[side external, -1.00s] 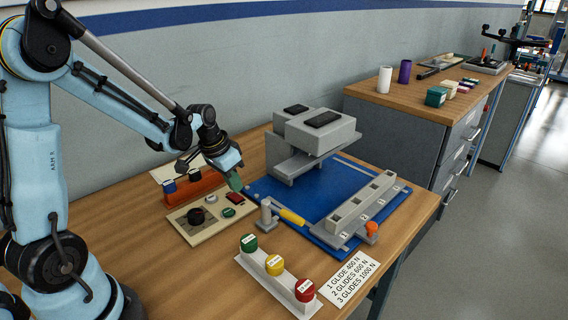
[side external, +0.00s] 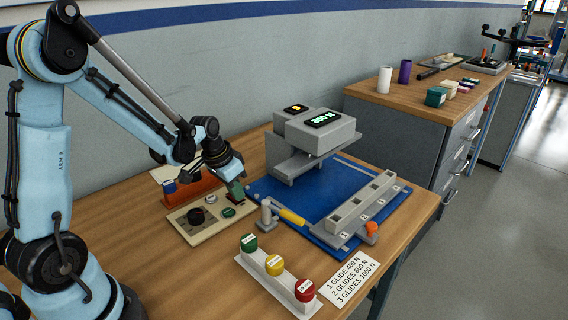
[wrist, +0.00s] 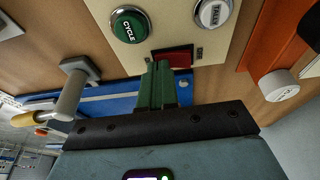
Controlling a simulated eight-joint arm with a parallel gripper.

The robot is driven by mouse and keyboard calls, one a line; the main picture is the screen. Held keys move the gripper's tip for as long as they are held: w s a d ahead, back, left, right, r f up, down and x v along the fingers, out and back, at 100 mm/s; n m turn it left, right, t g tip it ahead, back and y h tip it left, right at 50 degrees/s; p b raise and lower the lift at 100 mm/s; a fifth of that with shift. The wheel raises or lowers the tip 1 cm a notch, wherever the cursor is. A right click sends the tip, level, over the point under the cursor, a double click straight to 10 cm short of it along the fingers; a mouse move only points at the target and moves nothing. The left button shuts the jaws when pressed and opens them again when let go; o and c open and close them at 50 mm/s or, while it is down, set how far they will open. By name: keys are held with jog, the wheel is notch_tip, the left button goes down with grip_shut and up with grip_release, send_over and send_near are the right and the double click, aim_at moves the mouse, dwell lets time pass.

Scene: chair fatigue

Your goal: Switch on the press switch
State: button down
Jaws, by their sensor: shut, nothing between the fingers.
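The red press switch (wrist: 180,59) sits on the cream control panel (side external: 184,222). In the wrist view the green fingertips of my gripper (wrist: 160,68) are shut together and empty, right at the switch and covering part of it. In the side view my gripper (side external: 237,193) is low over the panel's far right corner and hides the switch; whether it touches cannot be told. The press (side external: 312,132) stands behind on a blue base, with both displays lit. The front display (side external: 323,119) shows green characters, the other (side external: 296,108) yellow.
A green CYCLE button (wrist: 130,25) and a white button (wrist: 213,12) are close to the switch. A black knob (side external: 196,215) is on the panel. An orange rack (side external: 192,190) stands behind it.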

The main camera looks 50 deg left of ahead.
jog(key=shift+a, duration=0.1)
jog(key=shift+a+r, duration=0.2)
jog(key=shift+a, duration=0.5)
jog(key=shift+r, duration=0.1)
jog(key=w+d+v, duration=0.1)
jog(key=d+v, duration=0.2)
jog(key=v, duration=1)
jog(key=shift+r, duration=0.45)
jog(key=s+d+f+t, duration=0.1)
jog(key=s+d+t, duration=0.2)
jog(key=s+d, duration=0.3)
jog(key=shift+s+d+f+t, duration=0.2)
jog(key=shift+d+f+t, duration=0.2)
jog(key=shift+d, duration=2.05)
